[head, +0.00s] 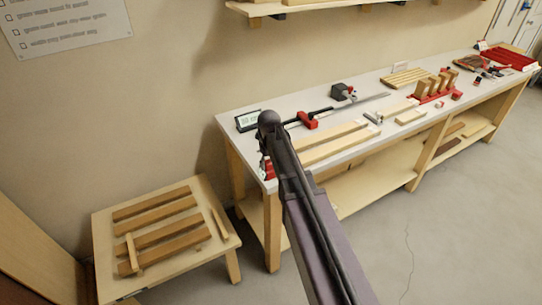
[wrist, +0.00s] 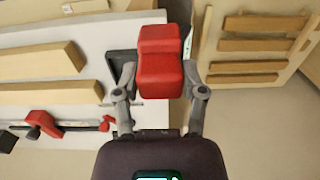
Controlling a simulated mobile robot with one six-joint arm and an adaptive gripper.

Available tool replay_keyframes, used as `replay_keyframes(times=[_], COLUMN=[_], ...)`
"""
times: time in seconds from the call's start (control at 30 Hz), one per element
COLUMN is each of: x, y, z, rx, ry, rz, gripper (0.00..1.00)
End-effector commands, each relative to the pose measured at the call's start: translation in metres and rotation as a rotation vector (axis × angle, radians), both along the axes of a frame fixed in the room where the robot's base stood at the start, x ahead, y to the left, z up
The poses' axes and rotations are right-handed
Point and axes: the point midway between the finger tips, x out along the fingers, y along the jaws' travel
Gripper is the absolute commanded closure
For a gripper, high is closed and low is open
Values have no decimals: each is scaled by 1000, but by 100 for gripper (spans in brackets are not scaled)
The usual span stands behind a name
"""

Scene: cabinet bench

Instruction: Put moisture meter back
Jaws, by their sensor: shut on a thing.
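In the wrist view my gripper (wrist: 160,88) is shut on a red, blocky thing (wrist: 160,72) with two rounded parts, which looks like the moisture meter. Its face and any display do not show. A dark wedge-shaped thing shows just left of it. In the head view my arm hides most of the gripper. A bit of red (head: 267,170) shows beside the arm at the bench's left front corner; I cannot tell whether it is the held thing.
The long bench (head: 355,147) carries a dark display device (head: 247,120), wooden boards (head: 332,148), a red-and-black clamp (head: 307,121) and a red rack with wooden blocks (head: 436,85). A low table (head: 107,220) with wooden strips stands at left. Open floor lies in front.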

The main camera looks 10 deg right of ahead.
Motion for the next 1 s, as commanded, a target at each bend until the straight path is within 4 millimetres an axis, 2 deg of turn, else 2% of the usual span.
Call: replay_keyframes(times=[0.03, 0.1, 0.43, 0.6, 1.0], x=[15, 28, 80, 90, 91], y=[-3, -7, -23, -26, -28], z=[-2, -3, -8, -9, -9], rx=[0, 0, 0, 0, 0], ry=[0, 0, 0, 0, 0], rz=[-1, -1, -1, -1, -2], gripper=[100, 100, 100, 100, 100])
